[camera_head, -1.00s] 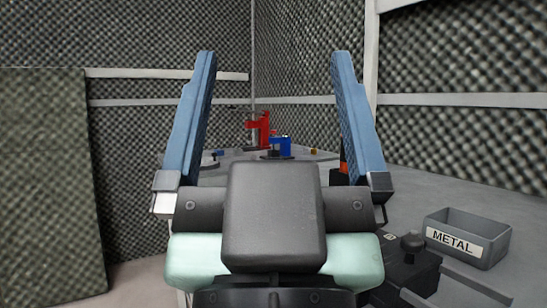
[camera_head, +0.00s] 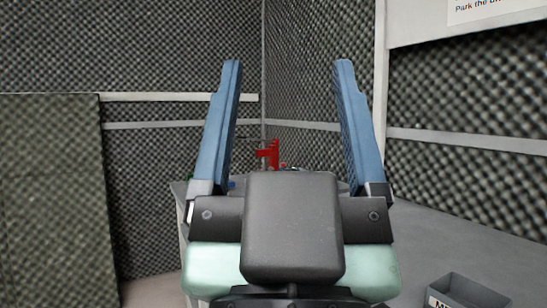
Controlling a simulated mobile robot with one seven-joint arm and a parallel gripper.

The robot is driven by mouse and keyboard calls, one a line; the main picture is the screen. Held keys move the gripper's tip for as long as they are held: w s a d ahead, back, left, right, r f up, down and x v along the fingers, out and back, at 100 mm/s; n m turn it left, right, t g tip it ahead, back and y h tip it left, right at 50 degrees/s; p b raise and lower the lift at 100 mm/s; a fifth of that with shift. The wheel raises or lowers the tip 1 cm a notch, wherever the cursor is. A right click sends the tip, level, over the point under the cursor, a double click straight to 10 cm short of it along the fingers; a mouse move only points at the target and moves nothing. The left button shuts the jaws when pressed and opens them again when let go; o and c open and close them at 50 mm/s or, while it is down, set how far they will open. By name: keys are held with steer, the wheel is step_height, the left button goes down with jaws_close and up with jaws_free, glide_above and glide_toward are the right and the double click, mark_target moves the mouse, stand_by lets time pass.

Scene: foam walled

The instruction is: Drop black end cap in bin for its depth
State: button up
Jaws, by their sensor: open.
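My gripper (camera_head: 288,66) fills the middle of the view. Its two blue fingers stand apart with nothing between them. A grey open bin (camera_head: 475,288) sits on the bench at the lower right, cut off by the bottom edge. Only the start of its label shows, and its inside is mostly out of sight. My gripper is to the left of the bin in the picture. I cannot make out a black end cap; my gripper body hides much of the far bench.
The grey bench (camera_head: 425,232) runs along the right wall, with clear room behind the bin. A red device (camera_head: 269,155) stands at its far end, with small items partly hidden nearby. Dark foam walls (camera_head: 180,60) enclose the corner. A sign (camera_head: 485,10) hangs at top right.

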step_height(320, 180, up, 38)
steer(key=p, duration=3.5)
steer(key=shift+r+p, duration=0.2)
steer(key=shift+p, duration=0.15)
